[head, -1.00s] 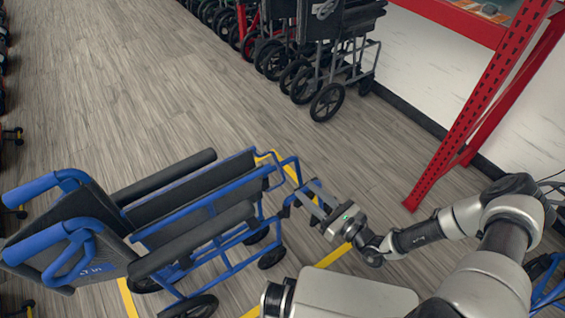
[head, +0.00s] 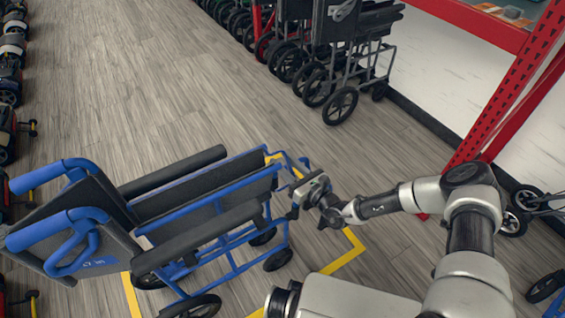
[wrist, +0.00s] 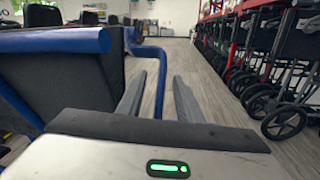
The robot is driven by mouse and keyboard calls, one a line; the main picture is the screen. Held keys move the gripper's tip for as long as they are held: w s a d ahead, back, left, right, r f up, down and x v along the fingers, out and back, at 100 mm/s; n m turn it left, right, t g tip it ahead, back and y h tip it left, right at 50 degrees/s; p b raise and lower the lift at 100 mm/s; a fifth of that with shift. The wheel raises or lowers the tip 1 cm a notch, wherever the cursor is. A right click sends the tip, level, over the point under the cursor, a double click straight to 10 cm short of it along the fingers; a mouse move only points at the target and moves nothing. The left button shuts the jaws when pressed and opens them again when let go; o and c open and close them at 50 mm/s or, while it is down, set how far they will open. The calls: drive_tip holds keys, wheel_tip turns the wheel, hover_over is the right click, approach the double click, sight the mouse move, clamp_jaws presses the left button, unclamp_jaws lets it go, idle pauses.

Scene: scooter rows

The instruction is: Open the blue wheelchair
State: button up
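The blue wheelchair (head: 215,205) stands at lower left in the head view, its blue push handles toward the left. Its two black armrests lie fairly close together, with a blue-edged black panel slanting between them. My gripper (head: 298,192) is at the chair's right end, against or very near the blue frame; contact is unclear. In the wrist view my gripper (wrist: 157,88) has its two fingers apart. A blue tube of the wheelchair (wrist: 80,41) bends down behind and between them, and a blue-edged black panel fills the left. The fingertips are hardly visible in the head view.
Yellow floor lines (head: 343,257) run around the chair. Dark wheelchairs (head: 340,60) stand at the back right beside a red rack post (head: 510,80). Scooters (head: 10,80) line the left edge. The wood-look floor (head: 150,80) between is clear.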

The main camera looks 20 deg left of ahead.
drive_tip(key=shift+w+a, duration=0.25)
drive_tip(key=shift+a, duration=0.1)
clamp_jaws()
